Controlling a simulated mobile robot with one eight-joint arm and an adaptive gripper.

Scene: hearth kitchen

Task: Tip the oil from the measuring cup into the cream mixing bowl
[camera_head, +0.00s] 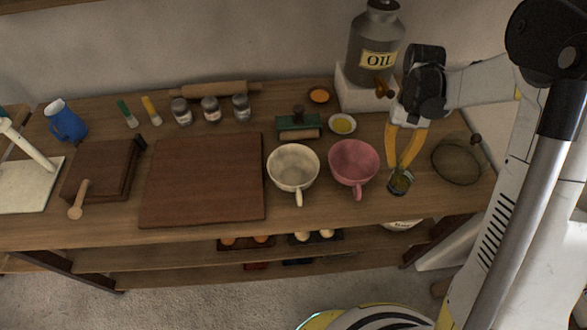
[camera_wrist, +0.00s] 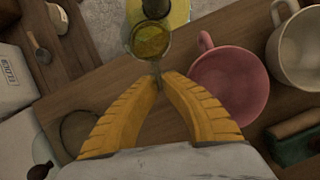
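My gripper (camera_head: 402,168) has two yellow fingers, closed together at the tips on the thin handle of a small clear measuring cup (camera_head: 400,182). The measuring cup (camera_wrist: 151,42) holds yellow-green oil and looks about upright. It is at the right of the pink bowl, near the table's front edge; its exact height is hard to tell. The cream mixing bowl (camera_head: 293,167), with a handle toward the front, stands left of the pink bowl and looks empty. It also shows in the wrist view (camera_wrist: 300,50), at the upper right.
The pink bowl (camera_head: 353,163) stands between the cup and the cream bowl. A round sieve (camera_head: 456,160) lies at the right. A board (camera_head: 204,180) lies left.

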